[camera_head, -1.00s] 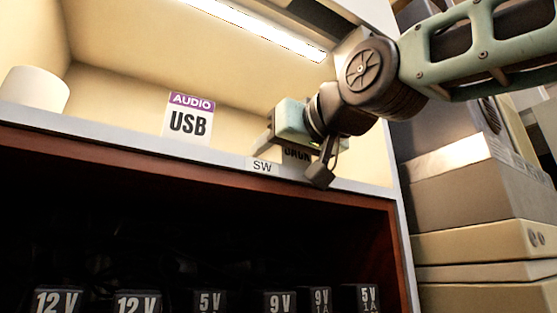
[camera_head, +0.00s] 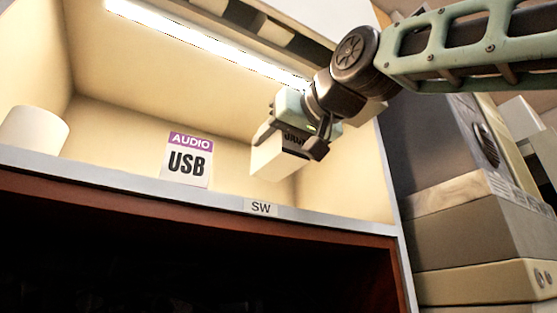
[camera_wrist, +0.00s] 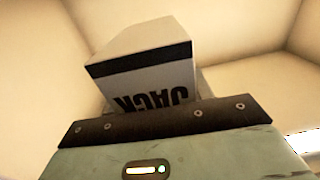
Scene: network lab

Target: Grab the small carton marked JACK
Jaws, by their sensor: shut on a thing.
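The small carton marked JACK (camera_head: 275,160) is white with a dark band and black lettering. My gripper (camera_head: 290,142) is shut on it and holds it in the air above the shelf, tilted, at the right part of the lit compartment. In the wrist view the carton (camera_wrist: 150,75) sticks out beyond the gripper's dark edge, with JACK upside down. The lower part of the carton's face is hidden behind my gripper in that view.
An AUDIO USB carton (camera_head: 187,160) stands on the shelf to the left. A white cylinder (camera_head: 34,130) stands at the far left. An SW label (camera_head: 261,207) is on the shelf edge. Stacked grey and beige equipment (camera_head: 470,230) stands right of the cabinet.

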